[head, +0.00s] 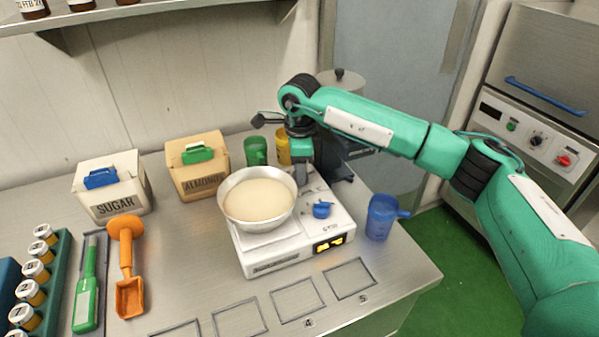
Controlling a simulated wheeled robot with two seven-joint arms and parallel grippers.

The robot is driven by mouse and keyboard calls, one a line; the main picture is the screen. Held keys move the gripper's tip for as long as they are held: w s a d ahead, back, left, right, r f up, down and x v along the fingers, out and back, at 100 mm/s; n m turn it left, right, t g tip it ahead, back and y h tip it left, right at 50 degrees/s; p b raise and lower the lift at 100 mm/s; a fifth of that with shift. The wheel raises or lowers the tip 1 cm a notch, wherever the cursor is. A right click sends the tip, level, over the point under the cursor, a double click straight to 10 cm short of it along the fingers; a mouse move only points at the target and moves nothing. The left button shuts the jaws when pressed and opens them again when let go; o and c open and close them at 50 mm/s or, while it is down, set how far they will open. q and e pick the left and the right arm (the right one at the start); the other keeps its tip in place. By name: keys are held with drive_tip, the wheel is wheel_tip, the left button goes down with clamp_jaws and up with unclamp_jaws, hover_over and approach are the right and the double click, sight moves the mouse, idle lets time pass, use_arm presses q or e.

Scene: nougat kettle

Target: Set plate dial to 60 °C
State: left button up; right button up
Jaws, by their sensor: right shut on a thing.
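The white hot plate (270,263) stands on the steel counter. Its blue dial (322,209) is on the top, right of the bowl, and nothing covers it. A lit yellow display (329,245) is on the front face; its digits are too small to read. A metal bowl (228,211) of pale cream mass sits on the plate. My right gripper (301,180) points down by the bowl's right rim, behind the dial and apart from it. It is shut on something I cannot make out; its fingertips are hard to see. My left gripper is not in view.
A blue jug (380,217) stands right of the plate. A green cup (256,150) and a yellow cup (283,148) are behind. Almonds (199,180) and sugar (120,205) boxes, an orange scoop (128,285) and several jars are left. Marked squares on the front counter are empty.

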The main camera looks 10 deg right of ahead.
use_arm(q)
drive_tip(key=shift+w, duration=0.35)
use_arm(e)
drive_tip(key=shift+m, duration=0.4)
drive_tip(key=o, duration=1)
drive_tip(key=shift+d, duration=0.1)
drive_tip(key=shift+c, duration=0.2)
drive_tip(key=shift+r, duration=0.15)
drive_tip(key=shift+r+b, duration=0.3)
drive_tip(key=shift+r, duration=0.1)
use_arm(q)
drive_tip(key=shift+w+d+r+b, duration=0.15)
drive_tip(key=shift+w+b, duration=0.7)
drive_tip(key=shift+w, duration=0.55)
use_arm(e)
wheel_tip(320, 180, up, 13)
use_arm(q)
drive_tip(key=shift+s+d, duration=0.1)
use_arm(e)
drive_tip(key=shift+f, duration=0.2)
